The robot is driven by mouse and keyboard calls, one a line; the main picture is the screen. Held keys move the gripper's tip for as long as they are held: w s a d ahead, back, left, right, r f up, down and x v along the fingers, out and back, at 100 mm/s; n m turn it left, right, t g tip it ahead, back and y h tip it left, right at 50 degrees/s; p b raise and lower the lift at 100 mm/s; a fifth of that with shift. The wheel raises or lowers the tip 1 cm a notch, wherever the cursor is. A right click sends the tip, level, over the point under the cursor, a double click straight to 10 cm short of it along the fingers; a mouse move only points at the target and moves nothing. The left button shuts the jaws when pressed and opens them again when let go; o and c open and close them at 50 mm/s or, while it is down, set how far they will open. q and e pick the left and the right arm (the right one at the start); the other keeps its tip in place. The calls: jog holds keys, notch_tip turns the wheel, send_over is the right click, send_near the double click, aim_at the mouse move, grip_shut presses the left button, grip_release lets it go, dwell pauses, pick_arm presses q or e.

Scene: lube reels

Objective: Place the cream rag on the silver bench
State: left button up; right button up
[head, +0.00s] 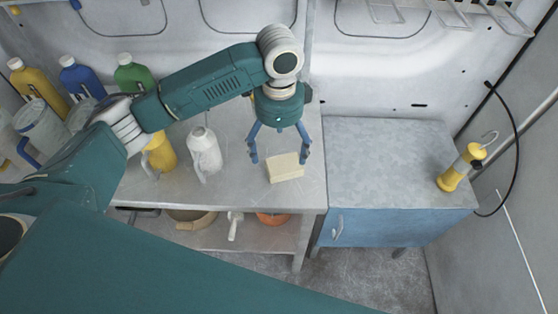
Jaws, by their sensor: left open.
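The cream rag (286,170) is a small folded block. It appears to lie flat on the silver bench (240,187), near the right end of its top. My left gripper (280,158) points down over the rag with its fingers spread. One finger is to the left of the rag and the other is by its upper right corner. Nothing is held between the fingers. Whether a fingertip touches the rag is hard to tell. My right gripper is not in view.
A white jug (204,153) and a yellow jug (161,155) stand left of the rag. Yellow, blue and green bottles (133,74) stand at the back left. A blue cabinet (390,228) adjoins on the right, with a yellow lamp (459,168) on its otherwise clear top.

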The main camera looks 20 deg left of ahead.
pick_arm(q)
notch_tip(320, 180, up, 4)
jog(key=shift+f, duration=0.2)
dwell(0.5)
